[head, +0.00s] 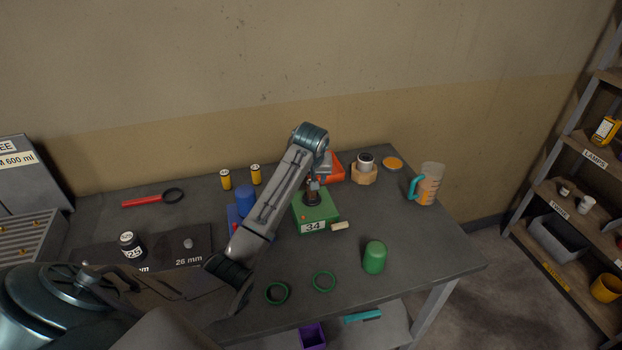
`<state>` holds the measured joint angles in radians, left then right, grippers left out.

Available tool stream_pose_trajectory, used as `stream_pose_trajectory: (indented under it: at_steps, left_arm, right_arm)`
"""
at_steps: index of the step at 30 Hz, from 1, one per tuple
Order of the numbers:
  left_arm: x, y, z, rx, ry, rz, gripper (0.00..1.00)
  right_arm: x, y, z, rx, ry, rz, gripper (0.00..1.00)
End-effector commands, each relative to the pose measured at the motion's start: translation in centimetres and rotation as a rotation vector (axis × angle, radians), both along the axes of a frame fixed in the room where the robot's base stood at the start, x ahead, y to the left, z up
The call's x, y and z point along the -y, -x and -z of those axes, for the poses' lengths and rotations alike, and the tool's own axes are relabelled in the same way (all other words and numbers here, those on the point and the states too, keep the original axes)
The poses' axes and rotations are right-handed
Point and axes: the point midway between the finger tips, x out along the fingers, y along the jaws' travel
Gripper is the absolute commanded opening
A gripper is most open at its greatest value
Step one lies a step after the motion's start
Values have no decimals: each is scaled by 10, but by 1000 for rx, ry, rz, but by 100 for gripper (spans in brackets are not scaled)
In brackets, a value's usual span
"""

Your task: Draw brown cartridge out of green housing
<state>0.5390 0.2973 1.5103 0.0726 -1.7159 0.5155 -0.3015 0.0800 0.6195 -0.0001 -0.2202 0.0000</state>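The green housing (316,212), a box with a "34" label on its front, stands on the grey table right of the middle. The brown cartridge (313,198) shows as a small dark brown piece at the top of the housing. How deep it sits in the housing I cannot tell. My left gripper (315,186) points down right over the cartridge, at or touching its top. Its fingers are too small and partly hidden by my arm to tell whether they are shut on it. My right gripper is not in view.
A small beige piece (341,226) lies by the housing's front right. A measuring jug (427,184) and a green capped cylinder (375,257) stand right. Green rings (323,282) lie in front.

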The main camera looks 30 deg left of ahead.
Motion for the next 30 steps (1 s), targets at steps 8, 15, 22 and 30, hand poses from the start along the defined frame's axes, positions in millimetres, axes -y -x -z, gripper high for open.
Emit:
stream_pose_trajectory:
  at_steps: [8,15,22,30]
  left_arm:
    - [-9,-13,36,-3,1,0,55]
    - [-11,-17,47,0,0,1,55]
    - [-11,-17,47,0,0,1,49]
    - [-10,-17,47,0,0,1,5]
  right_arm:
    - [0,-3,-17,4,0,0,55]
    - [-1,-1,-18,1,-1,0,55]
    - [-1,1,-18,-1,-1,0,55]
    - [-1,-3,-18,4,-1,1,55]
